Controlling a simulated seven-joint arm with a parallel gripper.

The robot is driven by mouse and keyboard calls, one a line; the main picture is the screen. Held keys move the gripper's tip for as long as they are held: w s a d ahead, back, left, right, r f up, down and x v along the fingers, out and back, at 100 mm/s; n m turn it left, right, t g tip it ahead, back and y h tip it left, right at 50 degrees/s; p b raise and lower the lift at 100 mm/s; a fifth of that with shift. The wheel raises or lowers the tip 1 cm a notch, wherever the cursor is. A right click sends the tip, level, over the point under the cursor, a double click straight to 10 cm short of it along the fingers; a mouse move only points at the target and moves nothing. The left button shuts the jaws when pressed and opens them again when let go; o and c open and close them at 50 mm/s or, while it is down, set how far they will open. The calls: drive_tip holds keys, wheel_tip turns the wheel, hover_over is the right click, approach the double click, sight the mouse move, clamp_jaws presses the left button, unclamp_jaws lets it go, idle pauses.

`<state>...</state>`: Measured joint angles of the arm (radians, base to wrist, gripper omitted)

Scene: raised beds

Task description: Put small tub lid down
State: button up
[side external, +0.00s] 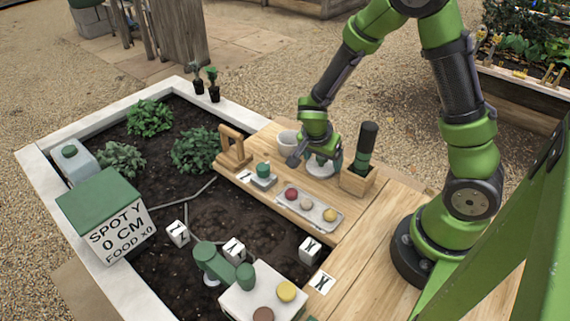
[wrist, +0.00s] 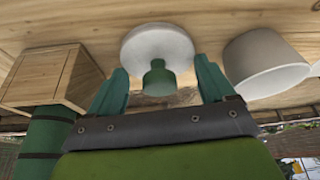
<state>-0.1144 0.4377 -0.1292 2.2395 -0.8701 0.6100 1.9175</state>
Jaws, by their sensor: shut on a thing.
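The small tub lid is a round white disc with a green knob. In the side view the lid (side external: 323,169) is under my gripper (side external: 312,160), at or just above the wooden board (side external: 266,187); I cannot tell whether it touches. In the wrist view the lid (wrist: 160,42) lies ahead, with its green knob between the two green fingers of my gripper (wrist: 160,85). The gripper is shut on the lid; the exact contact is hard to see. A pale open tub (side external: 287,139) stands beside the lid, and shows at right in the wrist view (wrist: 262,62).
A wooden box (side external: 357,181) holding a dark green cylinder stands close right of the lid. A wooden handle-shaped stand (side external: 234,149) and a small green-knobbed block (side external: 263,177) are at left.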

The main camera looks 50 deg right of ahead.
drive_tip(key=shift+f, duration=0.1)
drive_tip(key=o, duration=0.9)
drive_tip(key=shift+c, duration=0.2)
drive_tip(key=s+a+r+n+t+y, duration=0.2)
drive_tip(key=s+a+r+n, duration=0.1)
drive_tip(key=r, duration=0.5)
drive_tip(key=s+a+r+n+t+y, duration=0.2)
drive_tip(key=s+a+r+n, duration=0.1)
drive_tip(key=r, duration=0.5)
drive_tip(key=s+a+r+n+t+y, duration=0.2)
drive_tip(key=a+r+n, duration=0.3)
drive_tip(key=r, duration=0.3)
drive_tip(key=shift+s+n+t+y, duration=0.3)
drive_tip(key=shift+s+n, duration=0.45)
drive_tip(key=shift+n, duration=0.05)
